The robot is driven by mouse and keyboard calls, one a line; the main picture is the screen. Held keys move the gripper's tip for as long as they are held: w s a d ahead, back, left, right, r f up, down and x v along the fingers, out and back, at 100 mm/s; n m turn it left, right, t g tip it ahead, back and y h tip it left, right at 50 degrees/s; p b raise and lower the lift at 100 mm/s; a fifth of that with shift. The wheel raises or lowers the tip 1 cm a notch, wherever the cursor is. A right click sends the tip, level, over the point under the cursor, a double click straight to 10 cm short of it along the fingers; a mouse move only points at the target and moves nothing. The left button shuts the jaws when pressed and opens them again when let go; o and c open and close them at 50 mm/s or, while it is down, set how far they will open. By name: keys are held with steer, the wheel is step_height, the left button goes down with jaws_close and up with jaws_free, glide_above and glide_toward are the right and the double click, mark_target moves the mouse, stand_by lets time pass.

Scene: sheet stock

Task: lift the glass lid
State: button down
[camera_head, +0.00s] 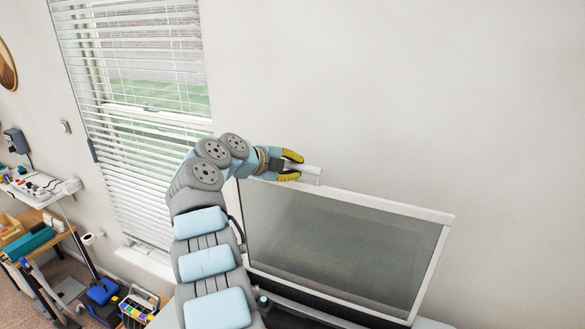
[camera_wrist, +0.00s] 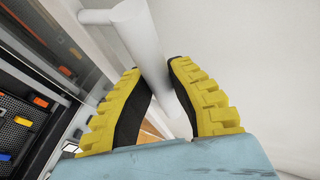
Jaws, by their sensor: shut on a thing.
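The glass lid (camera_head: 340,245) stands raised and tilted in the head view, a dark glass pane in a white frame. A white bar handle (camera_head: 308,171) sticks out from its top edge. My gripper (camera_head: 297,166) is at the lid's top left, its yellow fingers on either side of the handle. In the wrist view the white handle (camera_wrist: 140,40) runs between the two fingers of my gripper (camera_wrist: 160,98), which are shut on it. Part of the lid's glass (camera_wrist: 45,30) shows at the left of the wrist view.
In the wrist view a dark perforated panel (camera_wrist: 30,120) with small coloured pieces lies at the left, beyond the glass. A window with blinds (camera_head: 140,100) and a cluttered wooden bench (camera_head: 30,235) stand at the left. The wall behind the lid is bare.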

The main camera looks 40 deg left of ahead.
steer(key=shift+a+r, duration=0.1)
steer(key=c, duration=0.9)
jaws_free()
steer(key=v, duration=1.2)
